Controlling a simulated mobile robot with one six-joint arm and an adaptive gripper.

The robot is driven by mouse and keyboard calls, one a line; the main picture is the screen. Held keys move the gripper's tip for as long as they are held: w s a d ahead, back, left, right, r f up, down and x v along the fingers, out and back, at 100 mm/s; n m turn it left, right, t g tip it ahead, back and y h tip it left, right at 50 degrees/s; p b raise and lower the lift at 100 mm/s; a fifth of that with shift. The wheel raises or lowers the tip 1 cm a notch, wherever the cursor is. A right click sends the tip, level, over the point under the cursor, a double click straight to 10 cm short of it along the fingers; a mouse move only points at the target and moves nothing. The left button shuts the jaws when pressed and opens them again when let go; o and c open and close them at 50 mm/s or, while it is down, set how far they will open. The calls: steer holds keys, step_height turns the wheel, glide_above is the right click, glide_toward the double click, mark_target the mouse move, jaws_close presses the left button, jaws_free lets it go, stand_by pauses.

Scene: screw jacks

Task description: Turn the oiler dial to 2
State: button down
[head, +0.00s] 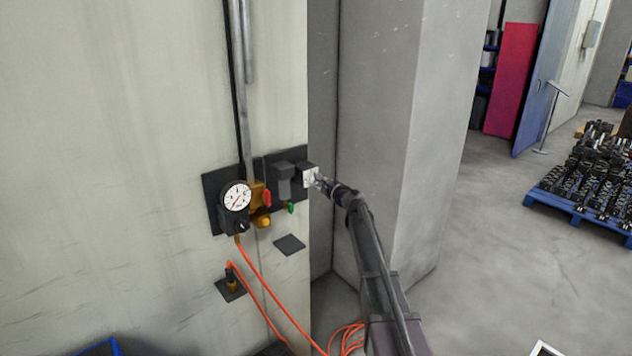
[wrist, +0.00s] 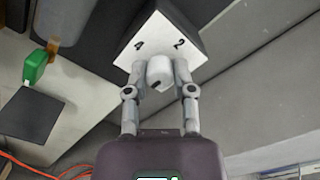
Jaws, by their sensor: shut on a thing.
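The oiler dial is a small white knob (wrist: 159,70) on a white square face (wrist: 160,40) marked 4 and 2 in the wrist view. The 4 is at the upper left and the 2 at the upper right. A small dark mark shows on the knob's near lower side. My gripper (wrist: 160,76) has one finger on each side of the knob and is shut on it. In the head view the white dial face (head: 309,173) is at the right end of the dark wall panel, with my gripper (head: 317,181) up against it, hiding the knob.
Left of the dial on the panel are a pressure gauge (head: 236,196), a red handle (head: 267,198) and a green piece (head: 291,208), also in the wrist view (wrist: 36,66). Orange hoses (head: 262,288) hang below. A concrete pillar (head: 375,130) stands close on the right.

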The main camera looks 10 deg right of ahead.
steer(key=shift+n, duration=0.5)
steer(key=n, duration=0.3)
steer(key=shift+n, duration=0.3)
steer(key=n, duration=0.4)
steer(key=shift+n, duration=0.3)
steer(key=n, duration=0.8)
steer(key=shift+n, duration=0.3)
steer(key=shift+c, duration=2.3)
jaws_free()
